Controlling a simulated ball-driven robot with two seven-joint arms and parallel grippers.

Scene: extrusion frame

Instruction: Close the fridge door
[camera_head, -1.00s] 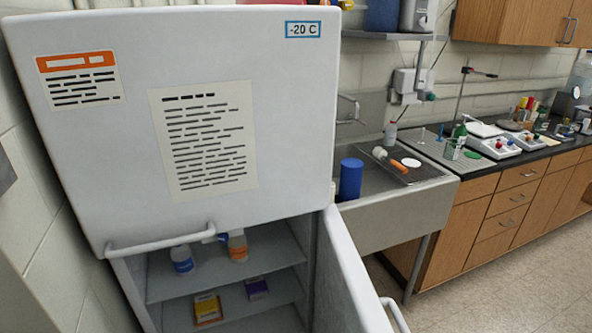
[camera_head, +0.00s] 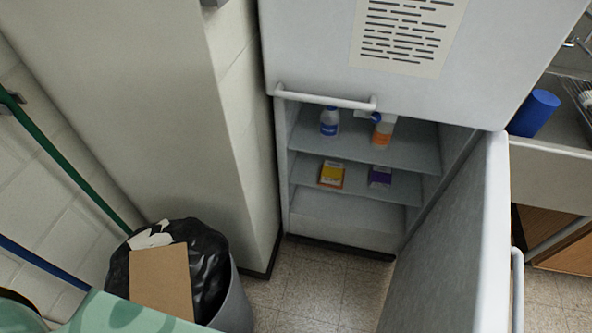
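The fridge's lower door (camera_head: 452,245) stands wide open, swung out toward me on the right side of the fridge. Its bar handle (camera_head: 517,290) shows on the door's outer right side. The open compartment has shelves (camera_head: 350,146) holding a white bottle with a blue label (camera_head: 329,122), an orange-labelled bottle (camera_head: 382,132), a yellow box (camera_head: 332,174) and a purple box (camera_head: 380,177). The upper door (camera_head: 320,50) is shut, with a horizontal handle (camera_head: 325,98) along its bottom edge. Neither of my grippers shows in the view.
A bin (camera_head: 234,300) with a black bag and cardboard (camera_head: 162,282) stands at the lower left. A wall column (camera_head: 150,110) is left of the fridge. A sink with a blue cylinder (camera_head: 533,113) is at the right. Tiled floor (camera_head: 310,285) is bare before the fridge.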

